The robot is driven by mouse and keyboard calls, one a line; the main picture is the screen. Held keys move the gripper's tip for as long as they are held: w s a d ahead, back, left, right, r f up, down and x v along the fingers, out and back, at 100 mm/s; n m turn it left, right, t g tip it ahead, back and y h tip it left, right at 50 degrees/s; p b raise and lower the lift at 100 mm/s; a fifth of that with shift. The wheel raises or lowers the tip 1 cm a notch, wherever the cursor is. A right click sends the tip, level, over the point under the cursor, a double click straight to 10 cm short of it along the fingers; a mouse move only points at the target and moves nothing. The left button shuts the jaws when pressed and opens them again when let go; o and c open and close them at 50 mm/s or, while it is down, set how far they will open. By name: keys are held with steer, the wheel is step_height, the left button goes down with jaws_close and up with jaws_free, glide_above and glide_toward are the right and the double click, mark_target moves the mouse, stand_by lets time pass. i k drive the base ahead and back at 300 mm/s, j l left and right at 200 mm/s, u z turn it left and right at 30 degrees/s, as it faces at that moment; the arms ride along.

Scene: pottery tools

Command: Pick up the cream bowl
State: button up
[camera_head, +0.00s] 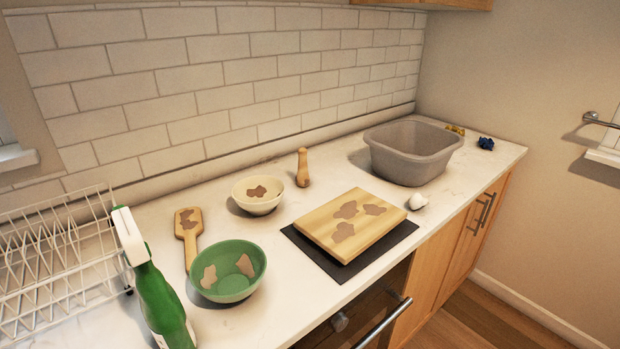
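The cream bowl (258,206) stands upright on the white counter, left of the middle, with a brown patch showing inside it. It sits behind the green bowl and to the left of a small wooden handle-shaped tool. Nothing touches it that I can see. My gripper is not in this view.
A green bowl (228,286), a wooden paddle (188,238), a wooden tool (303,168) and a cutting board (351,223) on a dark mat (306,255) lie around it. A green spray bottle (160,298), a wire rack (58,262) and a grey tub (412,159) stand farther out.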

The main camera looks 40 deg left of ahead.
mark_target(258, 195)
steer(key=i+z, duration=0.2)
steer(key=i, duration=0.75)
steer(key=i+z, duration=0.2)
steer(key=i, duration=0.75)
steer(key=i+l, duration=0.1)
steer(key=i, duration=0.65)
steer(key=i+l, duration=0.1)
steer(key=i, duration=0.7)
steer(key=u, duration=2)
